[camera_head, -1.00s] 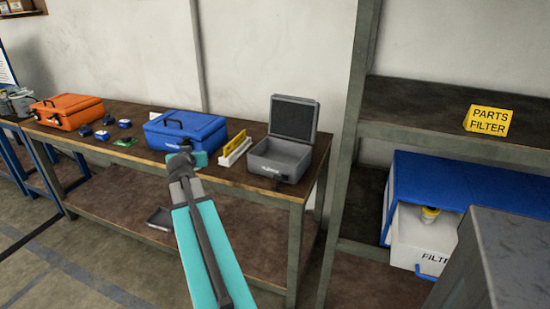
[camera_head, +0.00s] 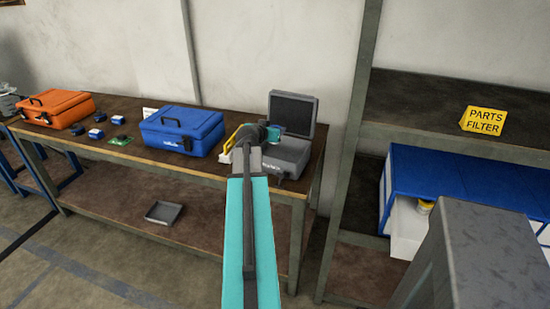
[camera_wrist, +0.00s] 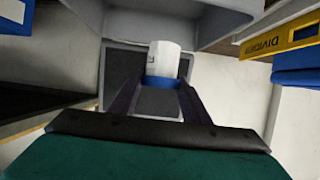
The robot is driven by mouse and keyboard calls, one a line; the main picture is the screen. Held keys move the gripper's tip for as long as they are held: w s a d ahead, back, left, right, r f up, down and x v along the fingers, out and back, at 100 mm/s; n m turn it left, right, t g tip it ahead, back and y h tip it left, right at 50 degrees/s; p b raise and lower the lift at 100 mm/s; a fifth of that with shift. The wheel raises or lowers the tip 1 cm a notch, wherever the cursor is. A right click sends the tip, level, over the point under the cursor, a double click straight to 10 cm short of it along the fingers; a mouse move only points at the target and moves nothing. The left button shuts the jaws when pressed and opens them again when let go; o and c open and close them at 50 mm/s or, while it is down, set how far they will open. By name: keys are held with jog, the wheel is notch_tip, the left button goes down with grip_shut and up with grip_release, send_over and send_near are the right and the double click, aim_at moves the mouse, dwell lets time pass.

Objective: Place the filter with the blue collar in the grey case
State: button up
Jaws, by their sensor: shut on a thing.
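The grey case (camera_head: 291,152) stands open on the workbench, its dark-lined lid (camera_head: 293,113) raised at the back. My gripper (camera_wrist: 161,84) is at the case, in front of the lid in the head view. It is shut on the white filter (camera_wrist: 164,58) with the blue collar (camera_wrist: 164,82). In the wrist view the filter lies between the two fingers, with grey case walls (camera_wrist: 215,22) and dark lining around it. The filter is hidden behind my arm in the head view. I cannot tell whether it touches the case.
A yellow divider stands just left of the case, beside a closed blue case (camera_head: 183,133). An orange case (camera_head: 55,108) and small blue parts are farther left. At right, an open drawer (camera_head: 408,230) holds another filter with a yellow collar (camera_head: 426,207) under a shelf.

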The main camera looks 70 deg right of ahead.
aim_at(280, 155)
jog(key=shift+s+d+r+m+g, duration=0.1)
jog(key=shift+s+d+m+g, duration=0.15)
jog(key=shift+s, duration=0.35)
jog(key=shift+s+d+r+m+g, duration=0.15)
jog(key=shift+s+d, duration=0.2)
jog(key=shift+s, duration=0.25)
jog(key=shift+f, duration=0.15)
jog(key=shift+f+p, duration=0.55)
jog(key=shift+f, duration=2.5)
jog(key=shift+f, duration=1.9)
jog(key=shift+f, duration=0.15)
jog(key=o, duration=1.1)
jog(key=shift+r+p, duration=0.2)
jog(key=shift+p, duration=0.1)
